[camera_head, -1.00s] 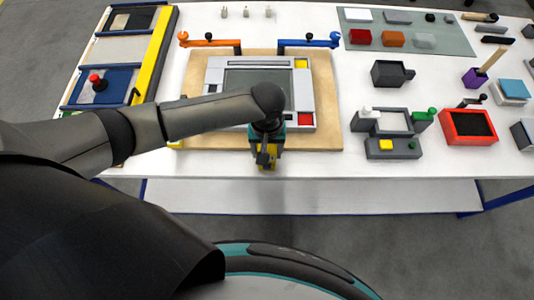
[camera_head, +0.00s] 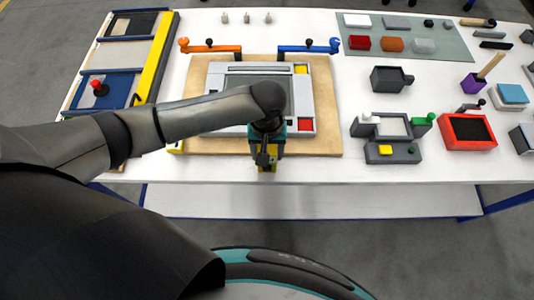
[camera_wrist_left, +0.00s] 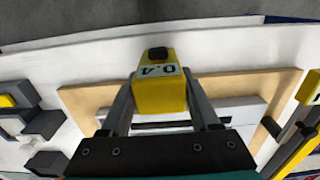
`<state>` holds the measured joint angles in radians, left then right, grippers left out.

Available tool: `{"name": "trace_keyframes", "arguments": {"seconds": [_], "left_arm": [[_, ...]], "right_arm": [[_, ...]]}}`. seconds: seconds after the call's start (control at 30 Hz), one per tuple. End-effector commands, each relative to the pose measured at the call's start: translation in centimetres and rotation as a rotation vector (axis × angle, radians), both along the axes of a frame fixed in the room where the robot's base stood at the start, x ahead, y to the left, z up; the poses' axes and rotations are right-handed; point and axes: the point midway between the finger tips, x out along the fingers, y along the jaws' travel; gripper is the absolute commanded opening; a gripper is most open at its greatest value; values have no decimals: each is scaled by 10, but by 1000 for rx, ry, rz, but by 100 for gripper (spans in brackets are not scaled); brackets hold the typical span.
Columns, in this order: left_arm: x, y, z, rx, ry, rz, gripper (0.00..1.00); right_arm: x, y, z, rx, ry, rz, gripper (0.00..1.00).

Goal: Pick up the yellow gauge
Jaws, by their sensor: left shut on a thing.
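The yellow gauge (camera_wrist_left: 160,88) is a small yellow block with a dark knob on top and a white label reading "0.4". In the left wrist view it sits between the two fingers of my left gripper (camera_wrist_left: 161,100), which is shut on it. In the head view my left gripper (camera_head: 266,160) is at the front edge of the wooden board, and the gauge (camera_head: 268,167) shows only partly beneath it. The wrist hides most of it, and I cannot tell whether it touches the table. My right gripper is not in view.
A grey frame (camera_head: 215,80) with yellow and red corner blocks lies on the wooden board (camera_head: 325,145). Orange (camera_head: 210,46) and blue (camera_head: 308,46) handles stand behind it. A dark grey fixture (camera_head: 392,150) and red tray (camera_head: 468,145) are at right. The table's front strip (camera_head: 340,170) is clear.

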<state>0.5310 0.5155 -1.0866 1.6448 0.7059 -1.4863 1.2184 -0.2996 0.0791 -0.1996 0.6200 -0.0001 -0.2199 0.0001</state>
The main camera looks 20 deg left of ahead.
Motion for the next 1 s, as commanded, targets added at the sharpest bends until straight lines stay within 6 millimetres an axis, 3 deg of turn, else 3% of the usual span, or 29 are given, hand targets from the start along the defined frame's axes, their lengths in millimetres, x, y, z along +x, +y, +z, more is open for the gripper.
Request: {"name": "trace_keyframes", "arguments": {"seconds": [0.4, 0.6, 0.77, 1.0], "left_arm": [[2, -1, 121, -4, -7, -1, 0], [1, 0, 160, -2, -5, 0, 0], [1, 0, 172, -1, -2, 1, 0], [0, 0, 156, 0, 2, 1, 0]], "right_arm": [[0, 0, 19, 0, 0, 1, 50], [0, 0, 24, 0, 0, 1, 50], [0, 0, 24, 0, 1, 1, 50], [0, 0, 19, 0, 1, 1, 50]]}}
